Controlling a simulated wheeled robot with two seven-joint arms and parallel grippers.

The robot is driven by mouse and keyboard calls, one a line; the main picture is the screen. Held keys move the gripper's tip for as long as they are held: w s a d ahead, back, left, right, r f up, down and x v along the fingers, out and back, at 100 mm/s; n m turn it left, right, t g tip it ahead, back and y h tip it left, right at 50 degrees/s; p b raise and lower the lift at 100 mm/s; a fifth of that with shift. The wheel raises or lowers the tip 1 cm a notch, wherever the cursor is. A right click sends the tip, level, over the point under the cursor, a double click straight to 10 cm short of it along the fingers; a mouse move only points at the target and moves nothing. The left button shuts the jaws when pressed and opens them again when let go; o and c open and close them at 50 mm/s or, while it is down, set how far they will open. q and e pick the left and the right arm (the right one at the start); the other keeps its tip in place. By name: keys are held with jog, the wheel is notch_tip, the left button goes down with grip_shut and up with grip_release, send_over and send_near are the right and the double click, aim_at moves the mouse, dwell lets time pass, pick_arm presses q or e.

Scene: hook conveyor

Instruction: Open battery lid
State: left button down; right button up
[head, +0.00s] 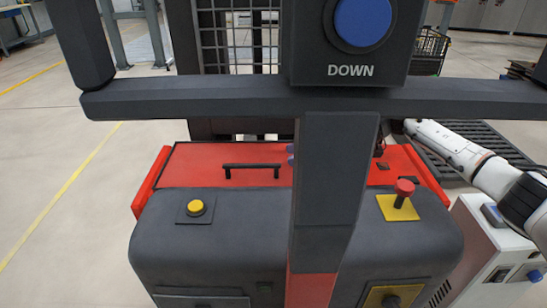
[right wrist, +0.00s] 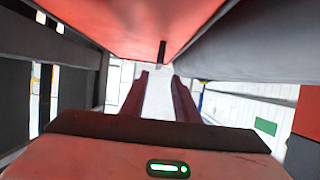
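The battery lid (head: 205,165) is a flat red panel on top of the truck, lying shut in the head view. Its black bar handle (head: 252,166) stands on it; the handle also shows as a short dark bar in the right wrist view (right wrist: 162,52). My right gripper (head: 291,155) is mostly hidden behind the dark post; only its purple fingertips show, just right of the handle's end. In the right wrist view the fingers (right wrist: 159,82) are apart with nothing between them, and the handle appears beyond them. My left gripper is not in view.
A dark post (head: 335,190) and crossbar (head: 200,104) with a blue DOWN button (head: 362,20) stand in front. The grey truck body (head: 250,220) carries a yellow button (head: 195,207) and a red knob (head: 404,189). Floor at left is clear.

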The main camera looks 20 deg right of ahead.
aim_at(264, 164)
jog(key=x, duration=0.6)
jog(key=shift+w+a+f, duration=0.15)
grip_shut()
